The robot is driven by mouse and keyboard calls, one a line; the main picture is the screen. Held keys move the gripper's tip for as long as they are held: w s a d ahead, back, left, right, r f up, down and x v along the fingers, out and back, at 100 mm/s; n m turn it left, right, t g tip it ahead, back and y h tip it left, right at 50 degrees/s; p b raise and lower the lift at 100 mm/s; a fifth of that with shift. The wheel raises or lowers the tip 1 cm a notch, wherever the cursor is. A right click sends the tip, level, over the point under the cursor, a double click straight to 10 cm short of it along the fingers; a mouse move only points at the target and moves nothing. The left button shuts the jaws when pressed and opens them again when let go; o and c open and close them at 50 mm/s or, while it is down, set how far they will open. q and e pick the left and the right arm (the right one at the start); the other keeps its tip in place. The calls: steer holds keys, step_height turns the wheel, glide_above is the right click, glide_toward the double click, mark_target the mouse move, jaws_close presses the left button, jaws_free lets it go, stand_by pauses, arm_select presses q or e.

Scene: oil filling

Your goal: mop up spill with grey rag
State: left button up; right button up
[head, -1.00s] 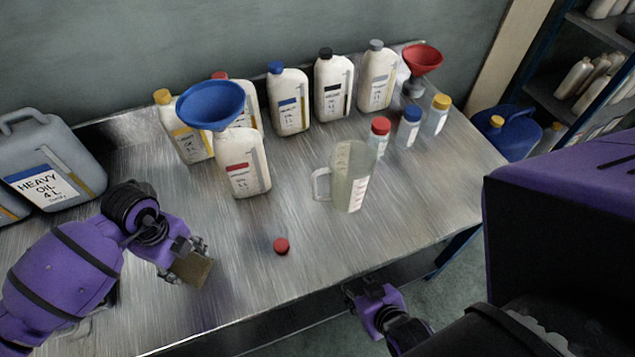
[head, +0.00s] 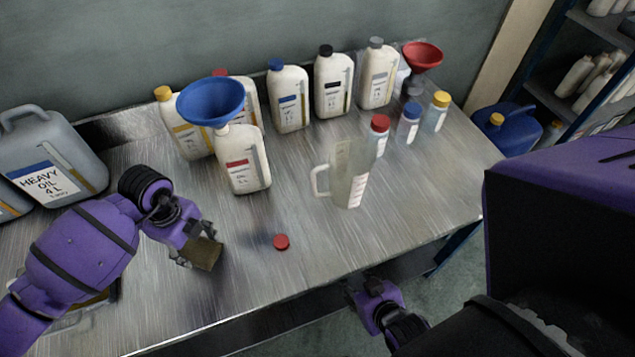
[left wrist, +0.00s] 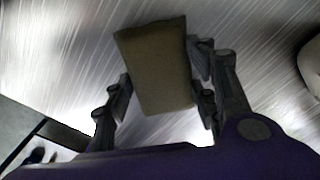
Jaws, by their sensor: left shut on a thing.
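My left gripper (head: 193,250) is shut on the grey rag (head: 205,253), a brownish-grey block, over the front left part of the metal table. The rag also shows between the fingers in the left wrist view (left wrist: 158,68). I cannot tell whether the rag touches the table. No spill stands out clearly on the shiny steel in either view. My right gripper (head: 365,292) is beyond the table's front edge, with nothing visible in it; its fingers are too small and dark to read.
A red cap (head: 281,242) lies right of the rag. A bottle with a blue funnel (head: 210,102) stands behind, and a clear jug (head: 346,175) stands farther right. Several bottles line the back. A heavy oil canister (head: 50,160) stands at left. The front middle is mostly clear.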

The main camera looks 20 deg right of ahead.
arm_select(q)
steer(key=a, duration=0.1)
steer(key=w+a, duration=0.1)
steer(key=a, duration=0.1)
steer(key=w+a, duration=0.1)
steer(key=a, duration=0.1)
steer(key=d, duration=1)
steer(key=shift+d, duration=0.1)
steer(key=a, duration=0.1)
steer(key=s+a, duration=0.1)
steer(key=a, duration=0.1)
steer(key=s+a, duration=0.1)
steer(key=a, duration=0.1)
steer(key=shift+a, duration=0.1)
steer(key=shift+r, duration=3.65)
steer(key=shift+f, duration=0.1)
